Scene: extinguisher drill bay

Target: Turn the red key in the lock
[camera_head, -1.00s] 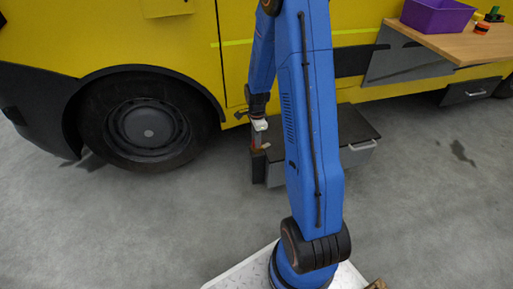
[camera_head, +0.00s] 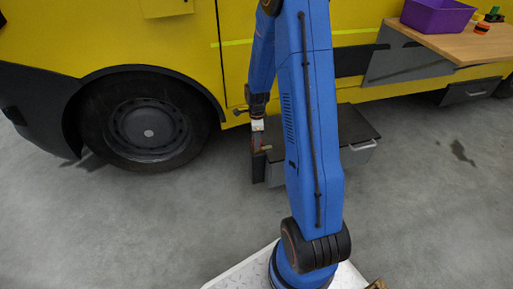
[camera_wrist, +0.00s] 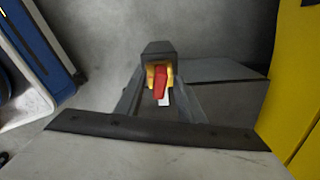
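In the wrist view a red key (camera_wrist: 159,83) stands in a yellow lock (camera_wrist: 150,74) at the top of a dark post (camera_wrist: 158,48). A small white piece shows just below the key. My gripper (camera_wrist: 160,92) has its two dark fingers spread, one on each side of the key, with gaps visible between them and it. In the head view my gripper (camera_head: 257,143) points down over the dark post (camera_head: 258,168). The key is very small there and partly hidden by my gripper.
A dark low box (camera_head: 355,128) with a handle stands right of the post. Behind is a yellow vehicle (camera_head: 100,40) with a large black wheel (camera_head: 148,125). A wooden shelf (camera_head: 450,45) bears a purple bin (camera_head: 435,15). The grey floor at front left is clear.

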